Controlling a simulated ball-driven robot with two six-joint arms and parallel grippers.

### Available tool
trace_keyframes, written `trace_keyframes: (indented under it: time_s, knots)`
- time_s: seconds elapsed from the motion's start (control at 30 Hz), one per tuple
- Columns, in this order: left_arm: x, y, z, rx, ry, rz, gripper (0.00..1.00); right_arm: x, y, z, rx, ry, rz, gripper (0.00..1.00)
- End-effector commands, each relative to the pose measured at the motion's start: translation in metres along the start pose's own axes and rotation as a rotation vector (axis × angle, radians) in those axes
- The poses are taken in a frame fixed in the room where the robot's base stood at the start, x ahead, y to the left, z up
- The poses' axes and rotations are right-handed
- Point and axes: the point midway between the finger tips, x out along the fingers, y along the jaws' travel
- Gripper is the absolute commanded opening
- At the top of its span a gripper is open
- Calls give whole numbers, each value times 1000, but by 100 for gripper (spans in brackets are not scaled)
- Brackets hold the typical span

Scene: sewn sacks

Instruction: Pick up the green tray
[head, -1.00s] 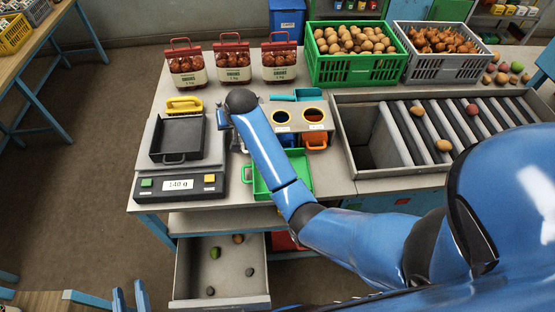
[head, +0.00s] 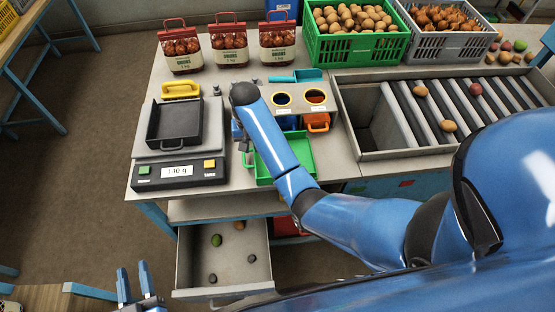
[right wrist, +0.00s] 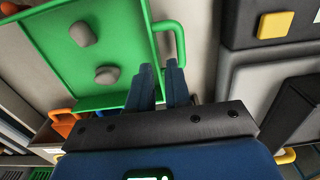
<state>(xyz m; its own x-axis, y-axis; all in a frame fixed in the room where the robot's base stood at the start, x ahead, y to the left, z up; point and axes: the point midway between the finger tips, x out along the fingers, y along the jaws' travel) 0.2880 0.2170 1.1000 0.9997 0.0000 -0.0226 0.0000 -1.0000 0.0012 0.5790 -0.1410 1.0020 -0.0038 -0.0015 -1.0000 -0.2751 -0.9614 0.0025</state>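The green tray (head: 303,150) lies on the table right of the scale, partly covered by my right forearm in the head view. A green loop handle (head: 246,156) sticks out at its left. In the right wrist view the tray (right wrist: 60,48) holds two grey lumps (right wrist: 84,34). My right gripper (right wrist: 160,72) has its fingertips by the tray's handle, with a narrow gap between them; they hide part of the handle. I cannot tell whether they touch it. My left gripper (head: 134,283) is open and empty at the bottom left, away from the table.
A scale (head: 180,172) with a black pan (head: 174,124) stands left of the tray. Two round-holed bins (head: 300,98) are behind it, and a roller conveyor (head: 440,110) is to the right. An open drawer (head: 225,283) juts out below. Filled sacks (head: 229,50) and crates (head: 358,47) line the back.

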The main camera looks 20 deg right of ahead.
Motion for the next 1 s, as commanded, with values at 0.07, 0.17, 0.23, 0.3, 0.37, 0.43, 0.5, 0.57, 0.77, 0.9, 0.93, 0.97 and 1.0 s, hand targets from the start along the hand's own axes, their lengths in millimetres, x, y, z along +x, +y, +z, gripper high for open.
trace_keyframes:
  time_s: [0.07, 0.17, 0.23, 0.3, 0.37, 0.43, 0.5, 0.57, 0.77, 0.9, 0.93, 0.97, 1.0]
  knots:
    - [0, 0, -1, 0, -1, 0, 38, 4, 0, 0, 0, -1, 0, 18]
    - [0, 0, -5, 0, -1, 0, 38, 8, 1, 1, 0, -1, 0, 18]
    - [0, 0, -9, 0, -1, 0, 38, 14, 2, 2, 0, -3, 1, 18]
    - [0, 0, -14, 0, -1, 0, 38, 23, 3, 4, 0, -4, 2, 18]
    - [-1, 0, -18, 0, -1, 0, 38, 31, 4, 4, 0, -4, 2, 18]
    - [-1, 0, -19, 0, -1, 0, 38, 41, 4, 4, 0, -2, 1, 18]
    - [-1, 0, -20, 0, -1, 0, 38, 48, 4, 4, 0, -1, 1, 18]
    - [-1, 0, -21, 0, -1, 0, 38, 53, 4, 4, 0, -1, 0, 18]
    - [-1, 0, -20, 0, -1, 0, 38, 57, 3, 4, 0, 2, -1, 18]
    - [-1, 0, -20, 0, -1, 0, 38, 57, 3, 4, 0, 1, -1, 12]
    - [-1, 0, -20, 0, -1, 0, 38, 57, 3, 4, 0, 1, -1, 7]
    - [-1, 0, -20, 0, -1, 0, 38, 57, 3, 4, 0, 1, -1, 3]
    - [-1, 0, -20, 0, -1, 0, 38, 57, 3, 4, 0, 1, -1, 0]
